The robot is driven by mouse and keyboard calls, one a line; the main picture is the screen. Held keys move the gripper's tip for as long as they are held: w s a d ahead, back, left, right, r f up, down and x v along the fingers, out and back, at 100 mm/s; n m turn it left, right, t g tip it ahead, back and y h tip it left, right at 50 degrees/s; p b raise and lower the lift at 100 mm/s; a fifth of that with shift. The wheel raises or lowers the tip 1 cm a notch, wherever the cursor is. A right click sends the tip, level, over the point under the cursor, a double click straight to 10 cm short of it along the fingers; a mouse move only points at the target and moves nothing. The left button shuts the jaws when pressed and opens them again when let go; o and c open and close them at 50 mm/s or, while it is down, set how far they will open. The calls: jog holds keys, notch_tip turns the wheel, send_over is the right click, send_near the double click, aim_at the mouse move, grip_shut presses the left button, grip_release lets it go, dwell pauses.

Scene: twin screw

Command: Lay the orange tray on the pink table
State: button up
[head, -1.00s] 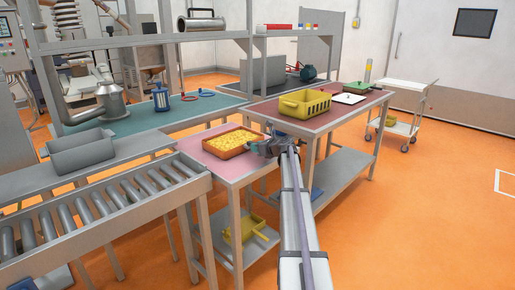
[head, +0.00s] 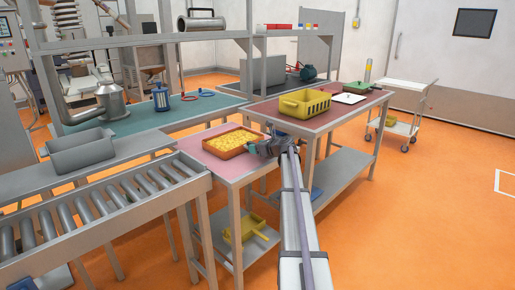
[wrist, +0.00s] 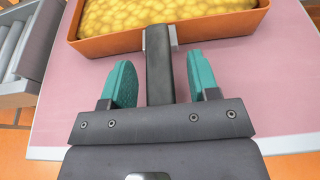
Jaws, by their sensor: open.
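The orange tray (head: 227,152) lies flat on the pink table (head: 213,170), filled with yellow pieces. In the wrist view the tray (wrist: 225,27) is at the top, with its near wall facing me, and bare pink tabletop (wrist: 65,110) shows in front of it. My gripper (head: 258,149) is at the right side of the tray in the head view. In the wrist view its two teal fingers (wrist: 163,80) are apart with no tray wall between them.
A yellow crate (head: 305,103) and a white board (head: 348,98) stand on the reddish table behind. A roller conveyor (head: 110,205) and a grey bin (head: 82,152) are on the left.

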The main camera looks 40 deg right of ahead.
jog(key=p+v, duration=0.3)
jog(key=v, duration=0.7)
jog(key=shift+s, duration=0.35)
jog(key=shift+d+r, duration=0.1)
